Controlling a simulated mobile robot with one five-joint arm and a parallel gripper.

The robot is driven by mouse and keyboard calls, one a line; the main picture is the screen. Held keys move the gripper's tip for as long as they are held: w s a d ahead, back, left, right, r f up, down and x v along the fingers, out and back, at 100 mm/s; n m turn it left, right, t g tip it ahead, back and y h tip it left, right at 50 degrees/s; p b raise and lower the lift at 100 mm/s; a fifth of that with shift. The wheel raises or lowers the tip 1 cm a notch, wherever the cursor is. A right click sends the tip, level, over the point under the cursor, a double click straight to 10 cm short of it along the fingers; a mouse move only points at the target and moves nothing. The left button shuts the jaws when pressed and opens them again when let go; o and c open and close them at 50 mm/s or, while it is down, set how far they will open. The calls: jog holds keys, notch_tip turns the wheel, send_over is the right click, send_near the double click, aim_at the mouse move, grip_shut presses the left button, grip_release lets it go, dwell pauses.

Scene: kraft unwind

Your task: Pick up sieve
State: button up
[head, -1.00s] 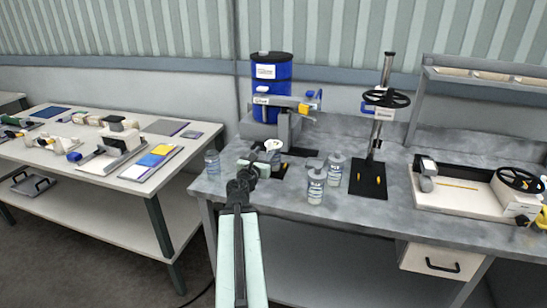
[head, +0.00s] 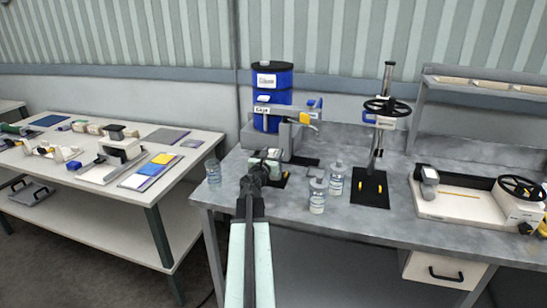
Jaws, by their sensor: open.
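I cannot make out a sieve for certain in the head view. My gripper (head: 264,158) is open over the left part of the grey workbench (head: 390,232), in front of the blue drum. A small pale piece shows around its fingertips, but I cannot tell whether it is part of the gripper or a thing behind it. My arm hides part of the bench top and front edge.
Clear jars (head: 317,196) stand right of my gripper, and another jar (head: 213,173) stands to its left. Behind are a blue drum (head: 272,80) and a press with a handwheel (head: 387,107). A white-topped table (head: 190,160) is at left.

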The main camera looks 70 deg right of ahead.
jog(key=shift+w, duration=0.1)
grip_shut()
notch_tip(320, 180, up, 10)
jog(key=p, duration=1)
jog(key=shift+r, duration=0.15)
